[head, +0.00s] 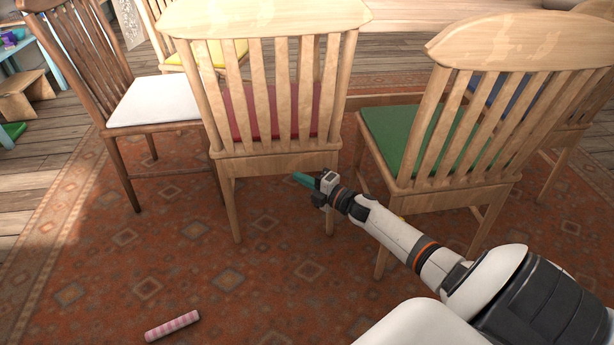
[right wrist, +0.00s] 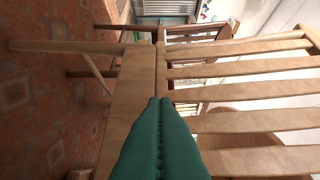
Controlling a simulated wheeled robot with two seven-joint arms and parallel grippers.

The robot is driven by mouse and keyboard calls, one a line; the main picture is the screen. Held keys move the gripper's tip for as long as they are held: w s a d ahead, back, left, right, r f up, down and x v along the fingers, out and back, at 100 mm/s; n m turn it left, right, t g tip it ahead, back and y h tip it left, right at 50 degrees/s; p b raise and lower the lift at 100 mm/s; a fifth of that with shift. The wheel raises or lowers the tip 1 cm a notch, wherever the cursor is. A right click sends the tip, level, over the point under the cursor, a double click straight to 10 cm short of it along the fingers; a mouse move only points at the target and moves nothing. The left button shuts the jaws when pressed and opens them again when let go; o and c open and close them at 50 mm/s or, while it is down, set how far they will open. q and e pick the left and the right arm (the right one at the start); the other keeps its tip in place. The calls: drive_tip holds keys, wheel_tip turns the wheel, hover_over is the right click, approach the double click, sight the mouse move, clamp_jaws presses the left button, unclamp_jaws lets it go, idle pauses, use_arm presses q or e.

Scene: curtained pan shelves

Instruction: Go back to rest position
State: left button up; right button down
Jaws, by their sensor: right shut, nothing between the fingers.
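My right gripper (head: 303,179) reaches in from the lower right. I cannot tell whether the fingers touch the chair. My left gripper is not in view.
A wooden chair with a green cushion (head: 394,138) stands at the right, behind my forearm. A dark chair with a white cushion (head: 150,101) stands at the left. A pink striped cylinder (head: 172,325) lies on the red rug (head: 110,255). The rug at lower left is otherwise clear.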

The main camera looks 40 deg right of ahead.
drive_tip(key=shift+s+d, duration=0.15)
drive_tip(key=shift+s, duration=0.55)
